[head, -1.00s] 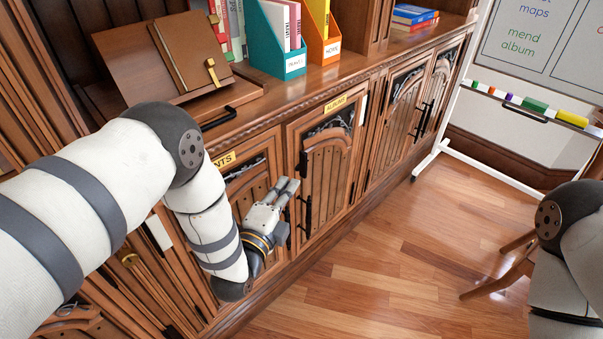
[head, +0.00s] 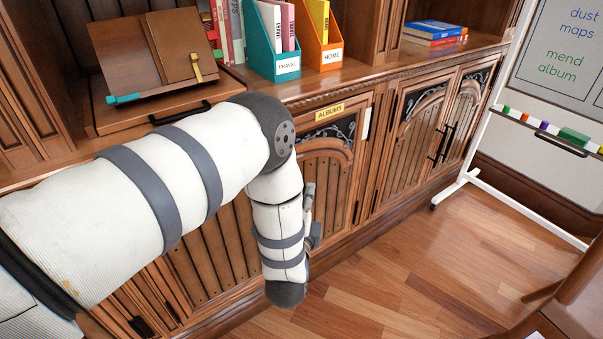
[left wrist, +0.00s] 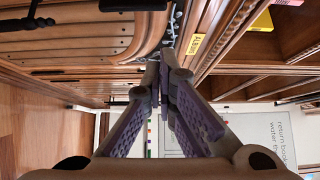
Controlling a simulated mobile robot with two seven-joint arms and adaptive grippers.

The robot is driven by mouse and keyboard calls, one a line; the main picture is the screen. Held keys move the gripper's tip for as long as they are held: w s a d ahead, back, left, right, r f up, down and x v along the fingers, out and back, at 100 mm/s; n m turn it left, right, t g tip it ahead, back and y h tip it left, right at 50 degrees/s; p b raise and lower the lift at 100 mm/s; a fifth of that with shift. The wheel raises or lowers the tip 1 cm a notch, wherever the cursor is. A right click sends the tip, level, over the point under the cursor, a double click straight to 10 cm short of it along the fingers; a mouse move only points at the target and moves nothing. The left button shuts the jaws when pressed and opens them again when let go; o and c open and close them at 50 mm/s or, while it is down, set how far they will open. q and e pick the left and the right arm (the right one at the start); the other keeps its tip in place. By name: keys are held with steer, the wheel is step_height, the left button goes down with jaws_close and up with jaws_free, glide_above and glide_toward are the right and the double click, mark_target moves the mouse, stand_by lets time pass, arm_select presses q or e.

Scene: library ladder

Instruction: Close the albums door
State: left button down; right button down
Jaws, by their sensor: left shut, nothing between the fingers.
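The albums door (head: 322,165) is a wooden cabinet door with an arched panel and dark iron scrollwork, below the yellow ALBUMS label (head: 329,112). It looks nearly flush with its frame, but I cannot tell whether it is fully closed. My left gripper (head: 309,192) is in front of this door, mostly hidden behind my own forearm. In the left wrist view, its fingers (left wrist: 165,75) are together with nothing between them, near the door (left wrist: 75,45) and the label (left wrist: 195,44). Whether they touch the door is unclear. My right gripper is out of view.
Further cabinet doors (head: 415,130) with black handles stand to the right. A book stand (head: 150,65), magazine files (head: 283,58) and books (head: 435,32) sit above. A whiteboard stand (head: 470,150) is at the right. The wooden floor (head: 430,265) in front is clear.

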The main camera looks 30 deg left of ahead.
arm_select(q)
steer(key=w+a, duration=0.5)
steer(key=shift+w+a, duration=0.15)
steer(key=shift+a, duration=0.05)
steer(key=a, duration=0.2)
steer(key=shift+w+a+r, duration=0.1)
steer(key=shift+w+a, duration=0.1)
steer(key=shift+a, duration=0.1)
